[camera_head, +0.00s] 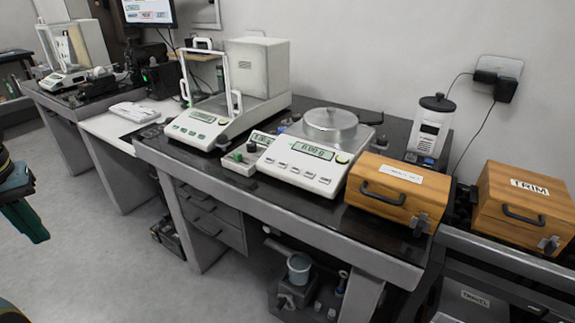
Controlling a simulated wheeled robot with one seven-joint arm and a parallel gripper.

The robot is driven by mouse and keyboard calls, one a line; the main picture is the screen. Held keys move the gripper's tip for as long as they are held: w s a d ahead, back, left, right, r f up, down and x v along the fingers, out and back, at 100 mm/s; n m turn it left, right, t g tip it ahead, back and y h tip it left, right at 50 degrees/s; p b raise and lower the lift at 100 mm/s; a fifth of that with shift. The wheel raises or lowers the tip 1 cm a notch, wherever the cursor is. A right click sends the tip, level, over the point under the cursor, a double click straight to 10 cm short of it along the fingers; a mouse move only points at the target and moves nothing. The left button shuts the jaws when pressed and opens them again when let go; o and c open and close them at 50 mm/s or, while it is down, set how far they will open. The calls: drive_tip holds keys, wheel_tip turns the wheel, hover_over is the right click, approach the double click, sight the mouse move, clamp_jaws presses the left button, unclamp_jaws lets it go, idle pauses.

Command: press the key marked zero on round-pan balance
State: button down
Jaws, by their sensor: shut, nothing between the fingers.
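The round-pan balance (262,168) stands on the dark weighing table, a white body with a round metal pan (330,128) on top. Its lit display (304,148) shows digits that look like 0.00 g. A row of small keys (296,170) runs below the display; their markings are too small to read, so I cannot tell which is zero. My gripper (33,232), dark with green fingers, is at the left edge over the floor, partly cut off. It is shut and empty, well apart from the balance.
A balance with a glass shield (200,128) stands left of the round-pan one, a small grey-white unit (236,165) between them. A wooden case (390,202) sits close on its right, another marked TRIM (528,212) further right. Open floor (110,255) lies in front.

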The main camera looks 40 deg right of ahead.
drive_tip(key=w+d+m+t+h+p, duration=0.1)
drive_tip(key=w+d+m+p, duration=0.15)
drive_tip(key=d+m, duration=0.35)
drive_tip(key=w+d+m+t+h+p, duration=0.1)
drive_tip(key=w+d+m+p, duration=0.1)
drive_tip(key=w+d+m, duration=0.35)
drive_tip(key=w+d+m+t+h+p, duration=0.1)
drive_tip(key=w+d+m+h+p, duration=0.15)
drive_tip(key=d, duration=0.65)
drive_tip(key=s+d+r+m+g+h+p, duration=0.1)
drive_tip(key=s+d+m, duration=0.3)
drive_tip(key=d, duration=0.4)
drive_tip(key=s+d+r+m+g+h+p, duration=0.1)
drive_tip(key=s+d+m+h, duration=0.3)
drive_tip(key=d, duration=0.5)
drive_tip(key=s+d+r+m+g+h+p, duration=0.1)
drive_tip(key=s+d+m+g+h+p, duration=0.1)
drive_tip(key=s+d+m, duration=0.4)
drive_tip(key=d+g, duration=0.1)
drive_tip(key=d, duration=0.2)
drive_tip(key=shift+s+r+g+h, duration=0.25)
drive_tip(key=shift+r+g+h, duration=0.05)
drive_tip(key=shift+r+h, duration=0.1)
